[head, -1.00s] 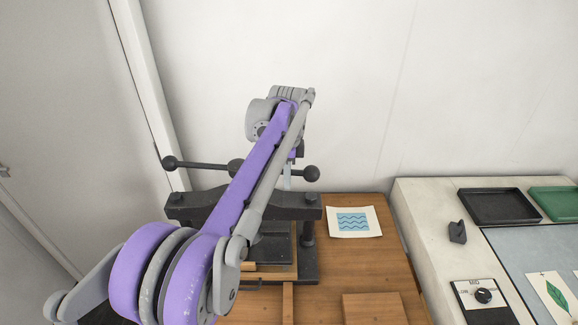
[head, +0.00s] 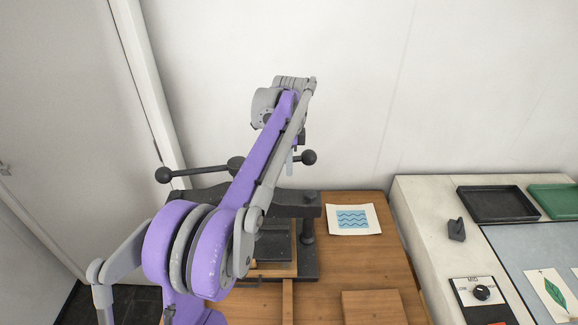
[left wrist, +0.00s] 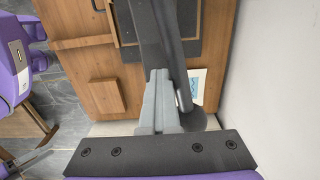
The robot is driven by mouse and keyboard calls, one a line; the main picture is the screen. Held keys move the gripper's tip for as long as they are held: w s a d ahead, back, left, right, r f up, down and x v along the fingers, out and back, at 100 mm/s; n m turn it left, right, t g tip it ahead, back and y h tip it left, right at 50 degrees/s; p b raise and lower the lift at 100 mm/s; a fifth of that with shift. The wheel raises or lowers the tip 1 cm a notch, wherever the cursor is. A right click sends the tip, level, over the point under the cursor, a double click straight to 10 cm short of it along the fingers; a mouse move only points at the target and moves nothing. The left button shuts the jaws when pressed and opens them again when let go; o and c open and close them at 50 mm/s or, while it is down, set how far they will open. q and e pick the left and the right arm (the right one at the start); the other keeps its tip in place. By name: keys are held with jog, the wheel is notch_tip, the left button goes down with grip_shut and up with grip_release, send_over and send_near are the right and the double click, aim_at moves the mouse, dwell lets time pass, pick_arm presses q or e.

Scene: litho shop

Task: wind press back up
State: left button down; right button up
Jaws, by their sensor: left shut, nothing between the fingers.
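The black press (head: 308,233) stands on the wooden bench; its crossbeam (head: 300,204) shows under my left arm. Its handle is a dark bar (head: 200,171) with a ball knob at each end, the left knob (head: 163,175) and the right knob (head: 309,157). My arm hides part of the bar and the hub. My left gripper (head: 290,168) points down beside the bar near the right knob. In the left wrist view its grey fingers (left wrist: 157,85) are shut with nothing between them, close beside a dark knob (left wrist: 194,121); I cannot tell whether they touch.
A print with blue waves (head: 353,220) lies on the bench (head: 375,260) right of the press. A wooden board (head: 372,307) lies in front. A wall stands behind.

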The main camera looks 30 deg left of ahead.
pick_arm(q)
notch_tip(320, 180, up, 9)
jog(key=s+d, duration=0.1)
jog(key=s, duration=0.1)
jog(key=shift+s+d, duration=0.15)
dwell(0.8)
dwell(1.9)
